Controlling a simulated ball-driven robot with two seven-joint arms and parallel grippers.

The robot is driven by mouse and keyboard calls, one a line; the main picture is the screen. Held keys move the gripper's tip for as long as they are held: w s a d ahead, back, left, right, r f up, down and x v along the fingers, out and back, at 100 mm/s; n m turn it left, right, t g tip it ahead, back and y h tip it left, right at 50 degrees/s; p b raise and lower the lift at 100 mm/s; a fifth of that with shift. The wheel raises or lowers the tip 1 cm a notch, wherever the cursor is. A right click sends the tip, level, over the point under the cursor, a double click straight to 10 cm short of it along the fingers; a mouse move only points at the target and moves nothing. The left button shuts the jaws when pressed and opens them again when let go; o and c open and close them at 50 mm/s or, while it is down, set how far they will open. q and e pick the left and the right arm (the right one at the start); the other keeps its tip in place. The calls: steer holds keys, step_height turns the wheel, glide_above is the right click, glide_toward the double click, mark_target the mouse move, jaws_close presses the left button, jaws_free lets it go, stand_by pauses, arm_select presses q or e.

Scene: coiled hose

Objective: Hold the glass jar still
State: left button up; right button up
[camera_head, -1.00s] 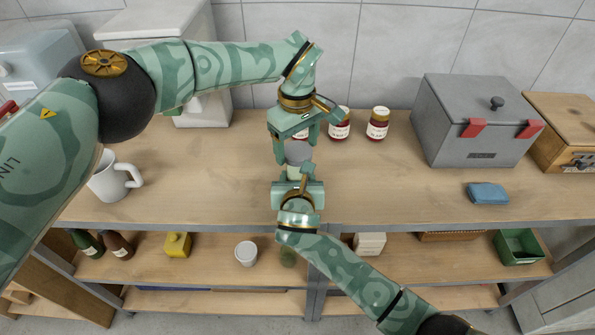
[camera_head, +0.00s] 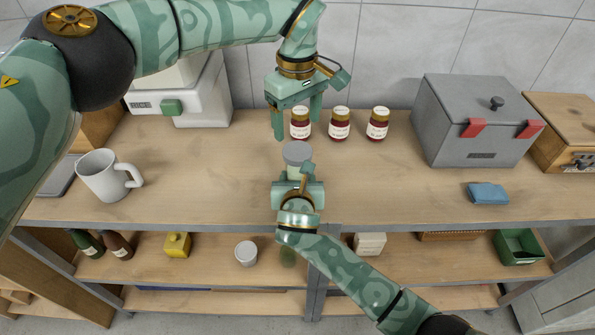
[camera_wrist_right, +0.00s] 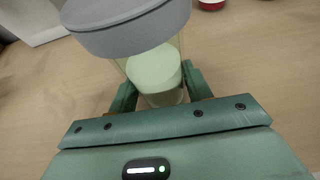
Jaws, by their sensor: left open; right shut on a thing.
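The glass jar (camera_head: 296,168) stands near the front of the bench top, with a grey lid (camera_head: 296,151) on it. In the right wrist view the jar (camera_wrist_right: 155,72) is clear with pale green contents, under its grey lid (camera_wrist_right: 128,25). My right gripper (camera_head: 298,181) comes from the front and is shut on the jar; its fingers (camera_wrist_right: 160,86) lie on both sides of the glass. My left gripper (camera_head: 296,122) is open and empty, above and behind the lid, apart from it. The jar's lower part is hidden by my right gripper in the head view.
Several red jars, one of them here (camera_head: 340,124), stand behind. A white mug (camera_head: 100,177) and white appliance (camera_head: 190,100) are left. The bench top between jar and cloth is clear.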

steer(key=shift+f, duration=0.15)
steer(key=o, duration=1.3)
steer(key=shift+c, duration=0.2)
steer(key=p+v, duration=0.2)
steer(key=v, duration=0.5)
steer(key=shift+p, duration=0.35)
arm_select(q)
steer(key=shift+s+r, duration=0.15)
steer(key=shift+r, duration=1.85)
arm_select(e)
steer(key=shift+v, duration=1)
